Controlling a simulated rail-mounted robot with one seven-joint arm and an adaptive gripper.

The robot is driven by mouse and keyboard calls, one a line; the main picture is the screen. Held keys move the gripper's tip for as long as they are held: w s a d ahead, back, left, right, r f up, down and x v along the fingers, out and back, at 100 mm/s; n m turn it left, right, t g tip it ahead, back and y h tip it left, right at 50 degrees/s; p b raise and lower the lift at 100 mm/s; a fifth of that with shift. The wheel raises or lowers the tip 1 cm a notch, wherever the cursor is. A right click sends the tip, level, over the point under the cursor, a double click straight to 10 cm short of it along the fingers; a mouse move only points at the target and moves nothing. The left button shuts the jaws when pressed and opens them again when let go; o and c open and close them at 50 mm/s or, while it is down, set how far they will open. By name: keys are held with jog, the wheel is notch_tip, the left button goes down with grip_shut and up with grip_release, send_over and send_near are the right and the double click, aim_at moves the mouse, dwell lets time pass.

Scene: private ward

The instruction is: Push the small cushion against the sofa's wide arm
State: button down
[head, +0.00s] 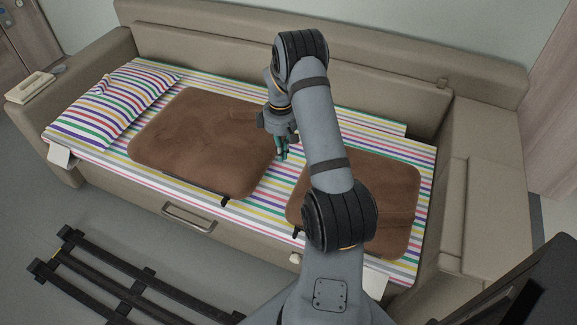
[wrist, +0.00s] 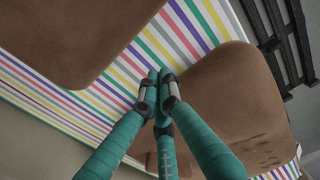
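The small cushion is the brown one on the right (head: 396,198) in the head view, lying flat on the striped sofa seat, partly hidden behind my arm. In the wrist view it fills the upper left (wrist: 65,40). The sofa's wide arm (head: 482,195) stands to its right, with a strip of striped cover between them. My gripper (head: 283,153) points down over the gap between the two brown cushions, left of the small cushion. In the wrist view its teal fingers (wrist: 159,78) are together at the tips with nothing between them. Whether the tips touch the cover is unclear.
A larger brown cushion (head: 195,145) lies close to my gripper on the left; it also shows in the wrist view (wrist: 225,95). A striped pillow (head: 115,105) lies at the far left. The backrest (head: 210,55) rises behind. A black slatted rack (head: 120,285) is on the floor.

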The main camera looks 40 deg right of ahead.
notch_tip(320, 180, down, 10)
jog(key=shift+r+b, duration=0.1)
jog(key=shift+b, duration=0.5)
jog(key=s, duration=0.1)
jog(key=s+d, duration=0.1)
jog(key=s, duration=0.1)
jog(key=shift+d+r+p, duration=0.2)
jog(key=shift+d+p, duration=0.1)
jog(key=shift+s+d, duration=0.15)
jog(key=shift+s, duration=0.1)
